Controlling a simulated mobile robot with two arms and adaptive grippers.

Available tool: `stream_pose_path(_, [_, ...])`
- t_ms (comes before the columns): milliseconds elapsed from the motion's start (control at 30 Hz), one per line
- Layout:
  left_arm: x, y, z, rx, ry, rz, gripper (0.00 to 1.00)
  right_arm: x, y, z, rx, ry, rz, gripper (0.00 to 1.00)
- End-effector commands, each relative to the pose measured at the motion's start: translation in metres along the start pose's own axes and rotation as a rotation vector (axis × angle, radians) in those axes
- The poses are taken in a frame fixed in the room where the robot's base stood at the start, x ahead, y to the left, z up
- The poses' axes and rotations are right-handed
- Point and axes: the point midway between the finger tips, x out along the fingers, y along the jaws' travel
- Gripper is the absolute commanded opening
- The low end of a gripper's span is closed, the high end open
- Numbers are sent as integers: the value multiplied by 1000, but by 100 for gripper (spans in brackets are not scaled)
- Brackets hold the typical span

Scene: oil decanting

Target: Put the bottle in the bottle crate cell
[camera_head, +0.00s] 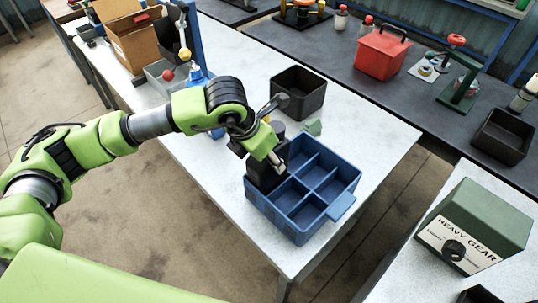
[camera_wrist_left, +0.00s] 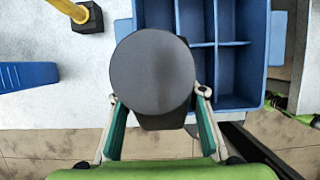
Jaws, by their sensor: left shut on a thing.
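The bottle crate (camera_head: 325,212) is a blue box with several open cells, standing on the white table. It also shows at the upper right of the left wrist view (camera_wrist_left: 240,103). My left gripper (camera_head: 272,158) is shut on a dark bottle (camera_head: 266,176) at the crate's left side. In the left wrist view the bottle's round dark top (camera_wrist_left: 153,72) sits between the two fingers (camera_wrist_left: 160,125). The bottle overlaps the crate's left cells. Its base is hidden, so I cannot tell how deep it is in a cell. My right gripper is out of view.
A black open bin (camera_head: 298,92) stands behind the crate. A green box marked Heavy Gear (camera_head: 478,225) is on the right table. A red container (camera_head: 382,53) is on the back bench.

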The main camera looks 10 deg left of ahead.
Motion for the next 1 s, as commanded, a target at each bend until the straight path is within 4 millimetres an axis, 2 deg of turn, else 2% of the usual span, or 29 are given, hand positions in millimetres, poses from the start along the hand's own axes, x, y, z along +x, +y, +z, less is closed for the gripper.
stream_pose_path(233, [-1, 0, 2, 1, -9, 1, 0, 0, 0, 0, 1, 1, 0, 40])
stream_pose_path(267, [1, 0, 0, 0, -1, 0, 43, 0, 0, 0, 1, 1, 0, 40])
stream_pose_path(300, [1, 0, 0, 0, -1, 0, 54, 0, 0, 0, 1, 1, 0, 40])
stream_pose_path(733, [-4, 0, 0, 0, -3, 0, 55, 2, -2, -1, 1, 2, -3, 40])
stream_pose_path(867, [-21, 0, 1, 0, -7, 1, 55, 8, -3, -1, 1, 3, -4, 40])
stream_pose_path(1000, [-50, 1, 1, 1, -8, 3, 55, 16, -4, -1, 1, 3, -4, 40])
